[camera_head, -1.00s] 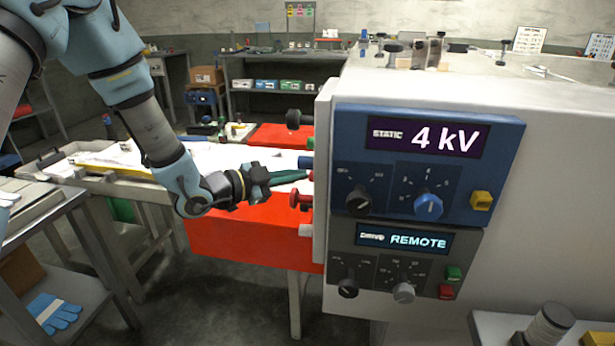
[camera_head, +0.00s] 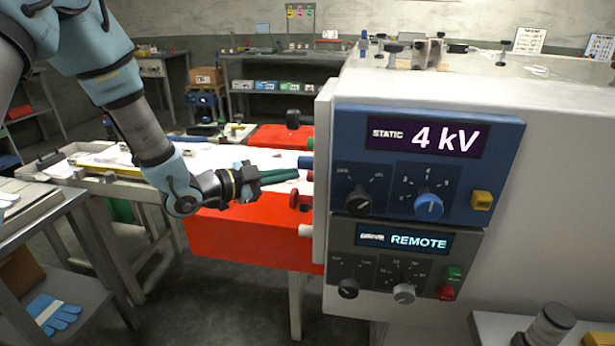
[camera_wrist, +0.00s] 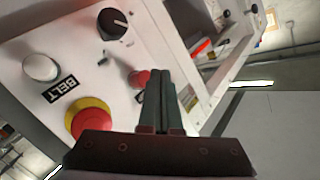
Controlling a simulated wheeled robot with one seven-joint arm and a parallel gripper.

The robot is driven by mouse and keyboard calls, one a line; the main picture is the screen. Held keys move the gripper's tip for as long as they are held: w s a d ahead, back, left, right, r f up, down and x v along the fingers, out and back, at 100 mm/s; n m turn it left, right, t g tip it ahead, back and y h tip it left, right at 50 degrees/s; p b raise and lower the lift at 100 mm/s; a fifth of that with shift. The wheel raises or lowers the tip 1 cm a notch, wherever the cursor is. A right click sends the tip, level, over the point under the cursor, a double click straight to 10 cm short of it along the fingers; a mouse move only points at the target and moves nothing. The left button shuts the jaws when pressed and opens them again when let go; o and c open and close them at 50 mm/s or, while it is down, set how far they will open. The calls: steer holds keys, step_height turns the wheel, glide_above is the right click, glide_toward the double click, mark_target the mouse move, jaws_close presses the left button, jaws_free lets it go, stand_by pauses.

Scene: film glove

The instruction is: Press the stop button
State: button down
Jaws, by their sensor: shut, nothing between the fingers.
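In the wrist view, a red mushroom button with a yellow collar (camera_wrist: 90,120) sits on a light panel (camera_wrist: 75,30). A smaller red button (camera_wrist: 139,79) is close to my fingertips, at their left; I cannot tell whether they touch it. My gripper (camera_head: 297,175), with green fingers, is shut and empty by the cabinet's left side; it also shows in the wrist view (camera_wrist: 159,76). In the head view, a red button (camera_head: 294,200) protrudes below the fingertips. On the cabinet front, a small red button (camera_head: 446,292) sits below a green one (camera_head: 454,274).
The panel also has a white button (camera_wrist: 41,67), a BELT label (camera_wrist: 61,90) and a black knob (camera_wrist: 114,22). The cabinet front (camera_head: 570,200) has dials, a yellow button (camera_head: 481,200) and displays reading 4 kV and REMOTE. A red housing (camera_head: 240,240) stands below my gripper.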

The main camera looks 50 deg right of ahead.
steer(key=shift+w+a, duration=0.45)
steer(key=shift+w, duration=0.25)
steer(key=shift+w+a, duration=0.4)
steer(key=shift+w, duration=0.25)
steer(key=shift+w+a, duration=0.45)
steer(key=shift+w, duration=0.25)
steer(key=w+a+f+n+t+y, duration=0.1)
steer(key=w+a+n+t+y, duration=0.4)
steer(key=w+a+n, duration=0.5)
steer(key=w+a+n+t+y, duration=0.4)
steer(key=w+a, duration=0.3)
steer(key=a, duration=0.7)
steer(key=s+a+n+y, duration=0.4)
steer(key=a+n+y, duration=0.25)
steer(key=a, duration=0.95)
steer(key=s+a+n+g, duration=0.4)
steer(key=s+a+n, duration=0.2)
steer(key=s, duration=0.4)
steer(key=shift+a+r, duration=0.3)
steer(key=shift+a, duration=0.2)
